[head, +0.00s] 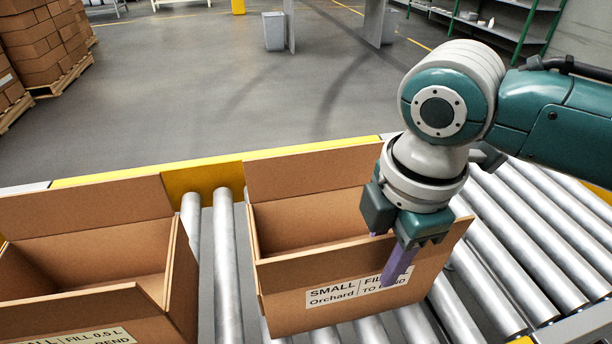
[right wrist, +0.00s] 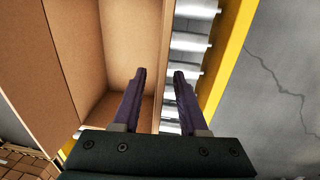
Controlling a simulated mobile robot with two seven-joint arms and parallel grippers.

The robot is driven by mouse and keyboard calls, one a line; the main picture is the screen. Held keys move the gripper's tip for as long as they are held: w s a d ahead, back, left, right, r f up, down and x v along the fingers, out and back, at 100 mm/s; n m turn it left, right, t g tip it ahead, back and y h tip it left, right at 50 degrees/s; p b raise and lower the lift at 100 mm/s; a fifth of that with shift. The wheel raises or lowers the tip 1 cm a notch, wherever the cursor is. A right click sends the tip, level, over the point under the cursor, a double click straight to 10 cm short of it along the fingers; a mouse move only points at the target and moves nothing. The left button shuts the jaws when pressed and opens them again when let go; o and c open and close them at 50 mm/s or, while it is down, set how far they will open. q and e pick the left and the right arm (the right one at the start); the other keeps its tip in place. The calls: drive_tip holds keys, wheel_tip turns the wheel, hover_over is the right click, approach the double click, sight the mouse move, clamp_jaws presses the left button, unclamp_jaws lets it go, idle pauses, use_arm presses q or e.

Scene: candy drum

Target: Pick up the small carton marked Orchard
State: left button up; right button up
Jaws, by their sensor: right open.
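The small carton marked Orchard (head: 285,296) is a brown open-topped box in the middle of the head view, upright on the rollers, with a white label on its front. My right gripper (head: 386,256) is open at the right part of its front wall. One purple finger hangs outside, covering part of the label; the other is mostly hidden. The right wrist view shows the carton's inside (right wrist: 120,45) at left and a wall edge between the spread fingertips of the right gripper (right wrist: 160,74). I cannot tell whether they touch the wall. My left gripper is not in view.
Another open brown carton (head: 85,318) stands close at the left, with a narrow gap of rollers between. Bare rollers (head: 525,235) lie to the right. A yellow rail (head: 205,178) runs behind. Stacked boxes (head: 38,45) and a grey bin (head: 274,32) stand far back.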

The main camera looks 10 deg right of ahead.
drive_tip(key=shift+w+f, duration=0.1)
drive_tip(key=shift+f, duration=0.55)
drive_tip(key=shift+d, duration=0.1)
clamp_jaws()
drive_tip(key=shift+r, duration=0.1)
idle(0.8)
